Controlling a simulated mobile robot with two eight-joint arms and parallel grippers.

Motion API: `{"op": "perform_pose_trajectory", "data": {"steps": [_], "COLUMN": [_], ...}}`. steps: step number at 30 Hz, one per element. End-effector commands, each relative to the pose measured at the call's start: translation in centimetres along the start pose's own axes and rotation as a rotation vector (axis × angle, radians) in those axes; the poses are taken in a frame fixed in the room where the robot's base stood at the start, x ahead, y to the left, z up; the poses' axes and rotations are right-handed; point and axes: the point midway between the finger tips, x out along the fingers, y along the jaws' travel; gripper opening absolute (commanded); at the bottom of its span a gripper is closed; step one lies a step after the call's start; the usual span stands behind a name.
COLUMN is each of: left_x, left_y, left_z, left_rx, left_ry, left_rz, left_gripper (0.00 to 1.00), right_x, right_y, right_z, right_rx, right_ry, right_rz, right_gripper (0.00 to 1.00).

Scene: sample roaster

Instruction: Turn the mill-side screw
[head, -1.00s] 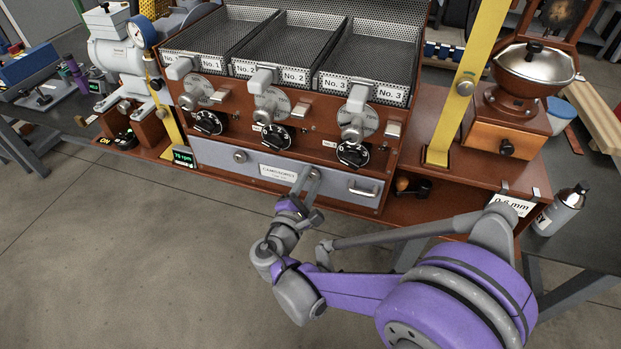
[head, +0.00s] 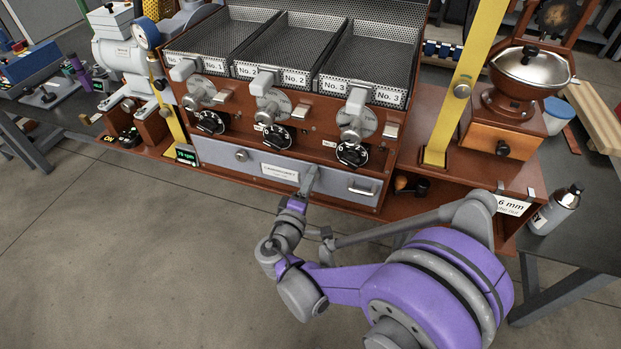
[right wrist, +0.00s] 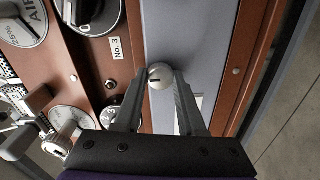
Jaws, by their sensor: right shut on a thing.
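The mill-side screw (right wrist: 160,76) is a round pale metal head with a dark slot, on the grey front panel (head: 218,155) below the three trays. In the right wrist view it sits between my fingertips, its slot roughly level in that picture. My right gripper (head: 312,172) is shut on it, just right of the panel's nameplate (head: 280,173); in the head view the gripper covers the screw. The gripper also shows in the right wrist view (right wrist: 160,82). A similar screw (head: 241,155) is left of the nameplate. My left gripper is out of view.
Black dials, such as the right one (head: 352,153), sit above the panel. A bar handle (head: 363,188) is right of my gripper. The floor in front is clear.

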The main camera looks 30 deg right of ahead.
Motion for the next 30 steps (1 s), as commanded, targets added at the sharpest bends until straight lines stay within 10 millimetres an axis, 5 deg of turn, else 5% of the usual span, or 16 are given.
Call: {"op": "perform_pose_trajectory", "data": {"steps": [18,19,21,24,30], "left_x": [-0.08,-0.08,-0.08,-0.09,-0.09], "left_y": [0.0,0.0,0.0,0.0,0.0], "left_z": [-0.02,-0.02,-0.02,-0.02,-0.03], "left_rx": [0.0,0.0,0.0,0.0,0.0], "left_ry": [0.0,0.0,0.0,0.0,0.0], "left_rz": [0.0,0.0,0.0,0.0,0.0], "left_gripper": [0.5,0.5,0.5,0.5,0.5], "right_x": [-0.01,-0.01,-0.01,-0.01,0.0], "right_y": [-0.02,-0.02,-0.02,-0.01,0.0], "right_z": [0.0,0.0,0.0,0.0,0.01], "right_rx": [0.043,0.043,0.043,0.043,0.042], "right_ry": [0.002,0.002,0.002,0.002,0.002], "right_rz": [0.0,0.0,0.0,0.0,0.0], "right_gripper": [0.0,0.43,0.55,0.69,0.69]}}
